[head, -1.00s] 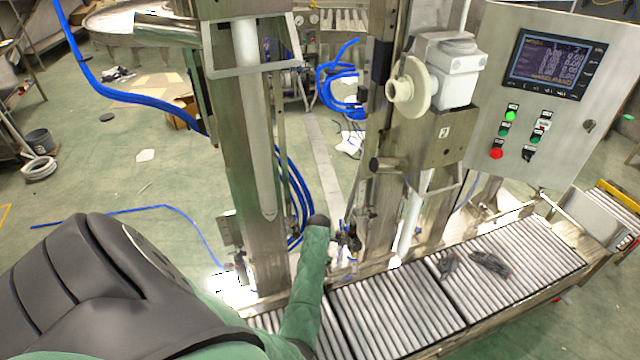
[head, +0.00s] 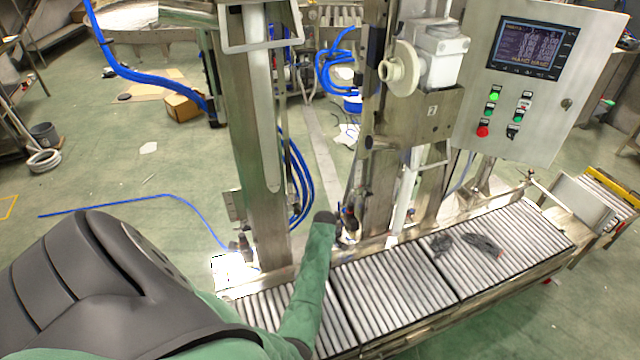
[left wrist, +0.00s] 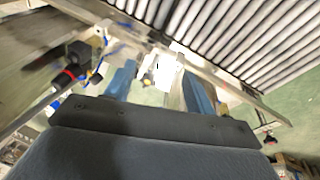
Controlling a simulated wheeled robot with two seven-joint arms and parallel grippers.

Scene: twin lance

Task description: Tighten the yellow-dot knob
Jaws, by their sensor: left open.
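No yellow dot can be made out clearly on any knob. In the head view a dark fitting (head: 350,223) sits low on the right column, beside the dark end of my green left arm. Another dark fitting (head: 243,246) sits at the foot of the left column. In the left wrist view a black knob-like part with a red ring (left wrist: 70,77) lies left of my left gripper (left wrist: 156,80). The gripper's blue fingers are apart, with a blurred bright patch beyond them. My left gripper cannot be made out in the head view. My right gripper is in neither view.
A roller conveyor (head: 395,300) runs along the front right, with dark gloves (head: 482,244) on it. Two steel columns, the left one (head: 255,150) nearer my arm, stand behind it. A control panel (head: 540,95) stands at right. Blue hoses (head: 295,185) hang between the columns.

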